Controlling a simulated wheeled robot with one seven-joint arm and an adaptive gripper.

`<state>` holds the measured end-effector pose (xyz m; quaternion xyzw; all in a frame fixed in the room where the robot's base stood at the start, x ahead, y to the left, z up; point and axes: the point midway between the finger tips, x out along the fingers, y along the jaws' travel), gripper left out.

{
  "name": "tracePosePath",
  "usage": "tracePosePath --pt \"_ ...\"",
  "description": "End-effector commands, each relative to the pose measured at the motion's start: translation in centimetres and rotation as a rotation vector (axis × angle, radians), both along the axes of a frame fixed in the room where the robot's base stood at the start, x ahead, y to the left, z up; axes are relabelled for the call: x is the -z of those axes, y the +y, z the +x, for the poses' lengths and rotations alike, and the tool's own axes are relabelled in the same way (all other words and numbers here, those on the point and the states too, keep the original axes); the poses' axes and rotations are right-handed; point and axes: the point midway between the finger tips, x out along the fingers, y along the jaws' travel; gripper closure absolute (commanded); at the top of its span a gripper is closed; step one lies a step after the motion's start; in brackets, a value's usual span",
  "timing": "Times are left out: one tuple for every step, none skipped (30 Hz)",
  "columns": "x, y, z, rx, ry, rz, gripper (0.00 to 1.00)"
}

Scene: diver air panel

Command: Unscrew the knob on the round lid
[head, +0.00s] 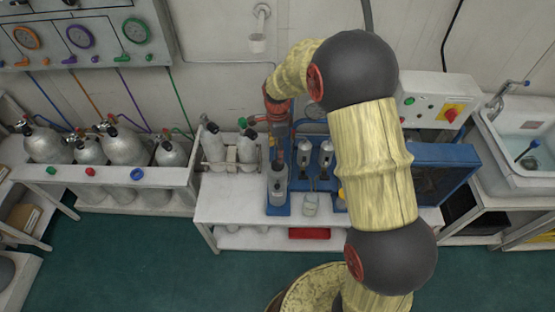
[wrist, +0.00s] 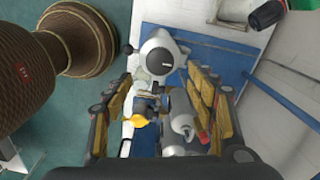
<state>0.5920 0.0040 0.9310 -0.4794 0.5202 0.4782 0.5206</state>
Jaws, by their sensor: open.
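My gripper (wrist: 163,88) is open in the wrist view, with yellow-padded fingers on the left and right. A yellow part (wrist: 138,121) and a silver fitting (wrist: 183,124) also show between the fingers. I cannot tell for certain which part is the round lid or its knob. In the head view my wrist hangs over the bench above a grey cylinder (head: 278,190) on a blue stand; the fingers are hard to make out there.
The white bench (head: 235,210) holds two upright bottles in a rack (head: 231,153) and a clear jar (head: 310,204). Silver tanks (head: 125,145) stand at the left. A blue panel (head: 450,165) and a sink (head: 525,120) are at the right.

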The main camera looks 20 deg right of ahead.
Motion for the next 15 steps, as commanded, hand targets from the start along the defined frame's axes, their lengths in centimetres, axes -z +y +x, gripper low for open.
tracePosePath --pt "0.1 0.0 0.0 0.019 0.0 0.0 0.43" --pt "0.2 0.0 0.0 0.027 0.001 0.0 0.43" --pt "0.4 0.0 0.0 0.034 0.001 0.0 0.43" --pt "0.6 0.0 -0.1 0.037 0.002 0.0 0.43" --pt "0.9 0.0 -0.1 0.038 0.002 0.0 0.43" --pt "1.4 0.0 -0.1 0.038 0.002 0.0 0.43" --pt "1.8 0.0 -0.1 0.038 0.002 0.0 0.43" --pt "2.3 0.0 -0.1 0.037 0.003 0.0 0.43" --pt "3.0 0.0 -0.1 0.037 0.004 0.0 0.43" --pt "3.5 0.0 -0.1 0.037 0.003 0.0 0.43" --pt "3.9 0.0 -0.1 0.036 0.003 0.0 0.43" --pt "4.6 0.0 -0.1 0.036 0.003 0.0 0.43" --pt "5.0 0.0 -0.1 0.036 0.004 0.0 0.43" --pt "5.5 0.0 -0.1 0.036 0.004 0.0 0.43" --pt "6.0 0.0 -0.1 0.035 0.003 0.0 0.43"
